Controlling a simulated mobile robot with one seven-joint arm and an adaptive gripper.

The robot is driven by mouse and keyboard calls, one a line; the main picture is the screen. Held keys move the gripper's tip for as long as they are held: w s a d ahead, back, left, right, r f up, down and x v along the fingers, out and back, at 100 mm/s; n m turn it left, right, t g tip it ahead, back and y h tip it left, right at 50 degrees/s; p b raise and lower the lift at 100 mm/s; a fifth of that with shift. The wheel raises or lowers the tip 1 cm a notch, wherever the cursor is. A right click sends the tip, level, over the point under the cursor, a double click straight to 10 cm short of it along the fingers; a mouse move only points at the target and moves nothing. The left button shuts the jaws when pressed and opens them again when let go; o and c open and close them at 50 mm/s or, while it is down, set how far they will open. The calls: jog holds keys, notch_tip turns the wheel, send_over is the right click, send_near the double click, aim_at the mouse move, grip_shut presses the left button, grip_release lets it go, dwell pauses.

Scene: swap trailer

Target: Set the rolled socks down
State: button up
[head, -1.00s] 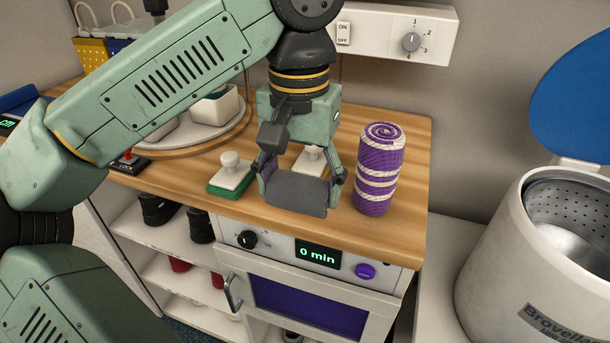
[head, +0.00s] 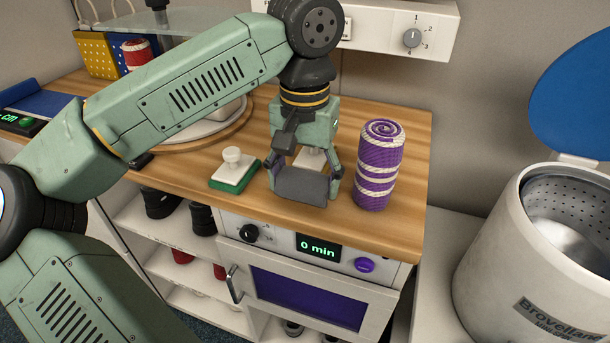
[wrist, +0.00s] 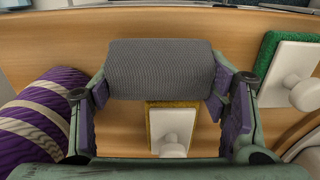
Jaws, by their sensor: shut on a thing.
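The rolled socks (head: 300,186) are a dark grey roll lying on its side. My gripper (head: 304,180) is shut on them, one finger at each end. They are at the counter's front part, between a white-knobbed green block and a purple-striped roll. In the wrist view the grey roll (wrist: 160,70) spans the two fingers, above the wooden counter (wrist: 270,25). I cannot tell whether the roll touches the counter.
The purple-and-white roll (head: 380,166) stands upright close to the right of my gripper. A green-based block with a white knob (head: 234,170) is on the left. A yellow-based one (wrist: 172,128) is close to the gripper. The counter's right front is bare.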

aim_at(305, 171)
jog(key=o, duration=1.1)
jog(key=shift+f, duration=0.15)
notch_tip(305, 171, up, 12)
jog(key=shift+r+p, duration=0.25)
jog(key=shift+p, duration=0.15)
